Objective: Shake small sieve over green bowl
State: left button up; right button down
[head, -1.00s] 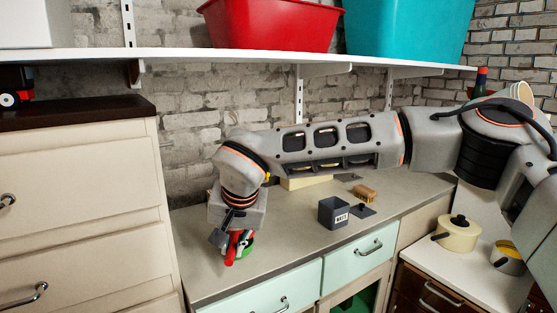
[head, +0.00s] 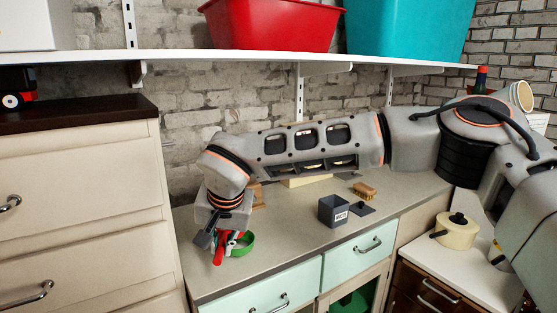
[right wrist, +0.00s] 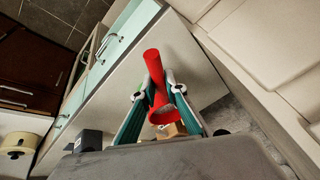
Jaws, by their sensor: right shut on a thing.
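The small sieve (head: 218,255) shows as a red handle in the head view, hanging at a tilt from my right gripper (head: 225,240). In the right wrist view the red sieve (right wrist: 156,75) lies between the two teal fingers of the gripper (right wrist: 158,98), which are shut on it. The green bowl (head: 247,246) stands on the counter just right of and behind the gripper, partly hidden by it. The sieve's handle end is left of the bowl; I cannot tell whether its mesh is over the bowl. My left gripper is out of view.
On the grey counter (head: 290,237) are a dark square canister (head: 333,211), its lid (head: 362,209) and a brush (head: 364,189). A drawer unit (head: 80,210) rises close on the left. A shelf (head: 250,56) with tubs runs above. A cream pot (head: 457,231) stands at right.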

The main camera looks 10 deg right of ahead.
jog(key=shift+d+p, duration=0.65)
jog(key=shift+d, duration=0.45)
notch_tip(320, 180, up, 4)
jog(key=p, duration=0.3)
dwell(0.5)
